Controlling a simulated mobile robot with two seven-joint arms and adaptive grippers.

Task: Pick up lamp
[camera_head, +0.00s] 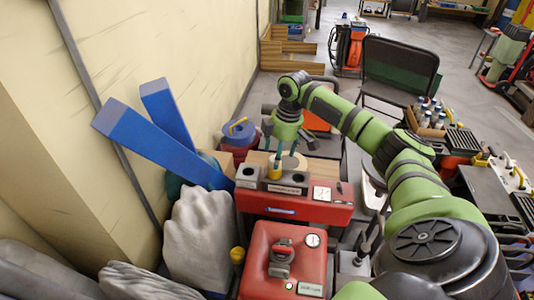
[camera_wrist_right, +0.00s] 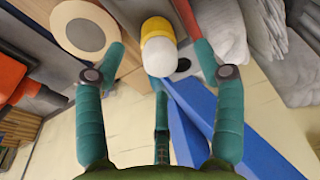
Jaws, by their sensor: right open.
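A small capped cylinder, yellow with a white end, appears to be the lamp (camera_wrist_right: 158,50). It stands in the grey holder strip on top of the red cabinet; in the head view its yellow part (camera_head: 275,173) shows just below my right gripper (camera_head: 285,152), partly hidden by the fingers. In the right wrist view my right gripper (camera_wrist_right: 160,75) has its teal fingers spread wide, with the lamp lying ahead between the two outer tips. I see no finger closed on it. My left gripper is not in view.
A pale round disc (camera_wrist_right: 85,32) lies close beside the lamp. The red cabinet (camera_head: 295,207) has a gauge and holes on top. Blue beams (camera_head: 165,145) lean at the left, near the wall. A red box (camera_head: 285,260) stands in front.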

